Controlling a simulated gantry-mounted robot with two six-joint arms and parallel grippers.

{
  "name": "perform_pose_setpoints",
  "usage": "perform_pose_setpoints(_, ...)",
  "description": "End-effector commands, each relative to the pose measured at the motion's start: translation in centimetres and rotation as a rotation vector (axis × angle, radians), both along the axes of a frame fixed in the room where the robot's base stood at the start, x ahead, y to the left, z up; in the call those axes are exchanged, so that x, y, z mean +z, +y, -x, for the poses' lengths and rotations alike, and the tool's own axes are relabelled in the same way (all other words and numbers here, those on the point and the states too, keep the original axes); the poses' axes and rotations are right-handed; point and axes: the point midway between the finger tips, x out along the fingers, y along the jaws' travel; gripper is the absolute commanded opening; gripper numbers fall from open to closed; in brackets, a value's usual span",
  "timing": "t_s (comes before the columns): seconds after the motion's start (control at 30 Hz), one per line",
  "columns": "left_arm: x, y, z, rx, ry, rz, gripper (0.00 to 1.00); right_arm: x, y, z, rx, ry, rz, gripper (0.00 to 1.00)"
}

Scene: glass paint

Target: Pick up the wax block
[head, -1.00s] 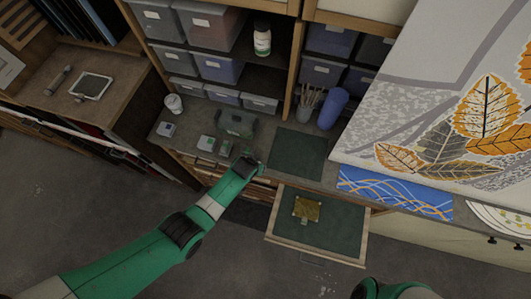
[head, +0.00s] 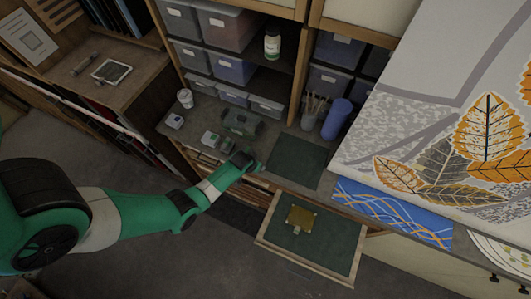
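A flat yellow-brown block (head: 301,217), which looks like the wax block, lies on the green lining of the open drawer (head: 262,242). A small pale piece shows at its lower edge. My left gripper (head: 254,164) is at the front edge of the counter, above and left of the drawer and apart from the block. Its fingers are small and dark here, so I cannot tell whether they are open or shut. My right gripper is out of the picture.
The counter holds a dark green mat (head: 297,162), a grey-green device (head: 241,122), small boxes (head: 210,139), a white cup (head: 185,98), a blue roll (head: 337,119) and a brush pot (head: 310,121). A large leaf-patterned panel (head: 440,110) stands at right.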

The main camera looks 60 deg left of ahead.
Motion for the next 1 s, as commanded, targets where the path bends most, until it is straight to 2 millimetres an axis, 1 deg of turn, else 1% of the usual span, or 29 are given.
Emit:
perform_pose_setpoints(0.1, 0.04, -0.04, -0.03, -0.001, 0.0, 0.0, 0.7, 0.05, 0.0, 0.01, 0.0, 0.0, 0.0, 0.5)
perform_pose_setpoints(0.13, 0.04, -0.05, -0.03, -0.001, 0.0, 0.0, 0.68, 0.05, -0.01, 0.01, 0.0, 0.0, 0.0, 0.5)
perform_pose_setpoints(0.27, 0.04, -0.07, -0.05, -0.002, 0.0, 0.0, 0.45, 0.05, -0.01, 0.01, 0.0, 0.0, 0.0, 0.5)
perform_pose_setpoints(0.3, 0.04, -0.07, -0.05, -0.002, 0.0, 0.0, 0.38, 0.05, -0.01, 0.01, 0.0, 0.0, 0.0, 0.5)
perform_pose_setpoints(0.37, 0.04, -0.08, -0.06, -0.002, 0.001, 0.001, 0.27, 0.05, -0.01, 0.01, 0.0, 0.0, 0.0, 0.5)
perform_pose_setpoints(0.4, 0.04, -0.08, -0.06, -0.002, 0.001, 0.001, 0.2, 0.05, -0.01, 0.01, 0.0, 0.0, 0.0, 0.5)
perform_pose_setpoints(0.47, 0.04, -0.09, -0.07, -0.002, 0.001, 0.001, 0.09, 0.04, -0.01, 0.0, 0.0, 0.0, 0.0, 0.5)
perform_pose_setpoints(0.5, 0.04, -0.09, -0.07, -0.002, 0.001, 0.001, 0.02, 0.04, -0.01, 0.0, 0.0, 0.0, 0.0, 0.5)
perform_pose_setpoints(0.53, 0.04, -0.09, -0.07, -0.002, 0.001, 0.001, 0.0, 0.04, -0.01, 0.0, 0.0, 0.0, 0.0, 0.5)
perform_pose_setpoints(0.87, 0.06, -0.12, -0.12, -0.004, 0.0, 0.001, 0.0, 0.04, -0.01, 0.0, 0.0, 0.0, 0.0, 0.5)
perform_pose_setpoints(1.0, 0.17, -0.54, -0.62, -0.017, 0.0, 0.001, 0.0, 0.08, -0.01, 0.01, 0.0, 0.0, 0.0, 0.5)
